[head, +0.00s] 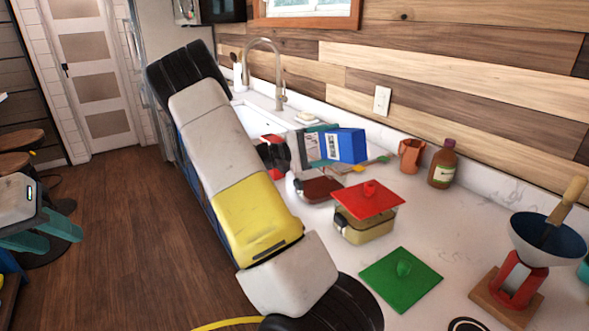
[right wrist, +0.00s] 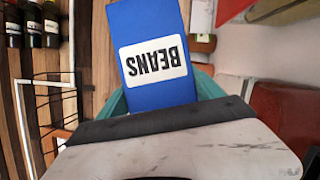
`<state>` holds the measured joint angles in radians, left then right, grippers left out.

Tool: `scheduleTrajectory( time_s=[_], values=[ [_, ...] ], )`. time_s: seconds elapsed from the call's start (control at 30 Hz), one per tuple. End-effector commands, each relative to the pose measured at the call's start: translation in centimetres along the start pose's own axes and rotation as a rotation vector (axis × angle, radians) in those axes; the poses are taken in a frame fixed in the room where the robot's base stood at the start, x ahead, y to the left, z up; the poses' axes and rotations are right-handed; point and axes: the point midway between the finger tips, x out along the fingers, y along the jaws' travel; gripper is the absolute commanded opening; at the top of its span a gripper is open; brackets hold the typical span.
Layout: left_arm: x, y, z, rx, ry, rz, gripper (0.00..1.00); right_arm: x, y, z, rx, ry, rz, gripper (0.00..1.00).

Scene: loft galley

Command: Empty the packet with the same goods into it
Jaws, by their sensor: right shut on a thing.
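A blue packet labelled BEANS (right wrist: 155,55) is held by my right gripper (right wrist: 163,96), its teal fingers shut on the packet's sides. In the head view the packet (head: 346,146) is tilted over, above and behind an open container (head: 318,189) with dark red-brown contents. I cannot tell whether anything is falling from it. Another container (head: 362,229) with yellowish contents stands nearer, under a red lid (head: 369,197). A green lid (head: 401,279) lies flat on the counter. My left gripper (head: 46,232) is open and empty, out over the floor at the left.
A brown bottle (head: 443,165) and a copper-coloured jug (head: 411,154) stand by the wall. A spoon (head: 375,161) lies behind the containers. The sink and tap (head: 280,75) are farther back.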

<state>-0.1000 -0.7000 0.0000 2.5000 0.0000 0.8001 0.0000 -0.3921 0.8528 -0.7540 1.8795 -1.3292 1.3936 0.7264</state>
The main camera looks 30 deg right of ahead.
Motion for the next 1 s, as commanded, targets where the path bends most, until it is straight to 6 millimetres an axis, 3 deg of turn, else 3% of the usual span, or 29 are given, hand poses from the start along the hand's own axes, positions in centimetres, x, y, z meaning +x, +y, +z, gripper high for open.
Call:
scheduleTrajectory(
  time_s=[1.0],
  values=[
    [0.00, 0.00, 0.00, 0.000, 0.000, 0.000, 0.36, -0.09, 0.27, -0.25, -0.060, 0.000, 0.026, 0.25]
  ],
)
